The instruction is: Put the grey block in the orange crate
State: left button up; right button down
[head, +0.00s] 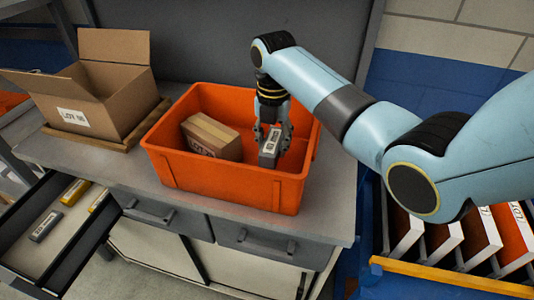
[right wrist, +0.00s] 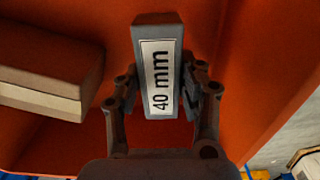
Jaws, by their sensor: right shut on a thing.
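The grey block (head: 269,149) has a white label and is held in my right gripper (head: 274,135), inside the walls of the orange crate (head: 230,188). In the right wrist view the block (right wrist: 157,60) reads "40 mm" and sits between the two fingers of the gripper (right wrist: 162,95). The orange crate's floor and walls (right wrist: 225,45) surround it there. I cannot tell whether the block touches the crate floor. My left gripper is not in view.
A cardboard box (head: 212,138) lies in the crate, left of the block. An open carton (head: 95,90) stands on a wooden board at left. An open drawer (head: 60,235) holds a grey block (head: 46,226) and yellow blocks (head: 75,192). A rack of panels (head: 470,240) is at right.

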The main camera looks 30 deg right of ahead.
notch_tip(320, 180, down, 4)
jog(key=shift+r, duration=0.2)
jog(key=shift+f, duration=0.5)
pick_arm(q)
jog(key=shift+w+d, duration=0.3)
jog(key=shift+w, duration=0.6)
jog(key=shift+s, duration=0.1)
pick_arm(e)
jog(key=c, duration=0.8)
grip_release()
jog(key=shift+f, duration=0.1)
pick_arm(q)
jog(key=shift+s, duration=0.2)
